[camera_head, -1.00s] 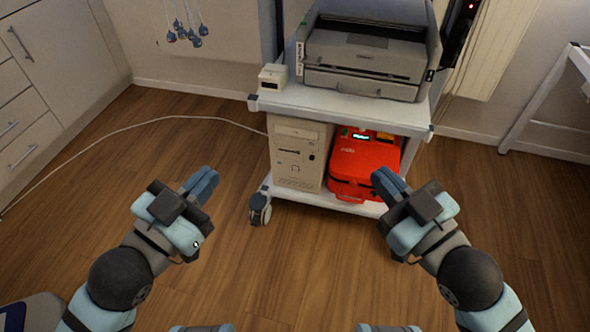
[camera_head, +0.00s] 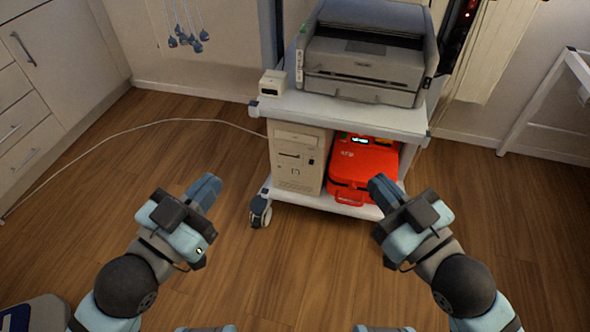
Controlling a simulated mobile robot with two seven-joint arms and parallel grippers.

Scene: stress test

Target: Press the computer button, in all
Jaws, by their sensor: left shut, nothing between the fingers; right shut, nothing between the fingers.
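A beige computer tower (camera_head: 297,160) stands on the lower shelf of a white cart, its front facing me. A small dark spot on the right of its front may be the button, but it is too small to tell. My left gripper (camera_head: 211,184) is shut and empty, in front of the cart and left of the tower. My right gripper (camera_head: 377,187) is shut and empty, in front of the red case, right of the tower. Both are apart from the tower.
The white cart (camera_head: 345,114) has a caster (camera_head: 261,209) at its front left. A grey printer (camera_head: 366,55) and a small beige box (camera_head: 272,83) sit on top. A red case (camera_head: 362,168) is beside the tower. A white cable (camera_head: 150,123) crosses the floor.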

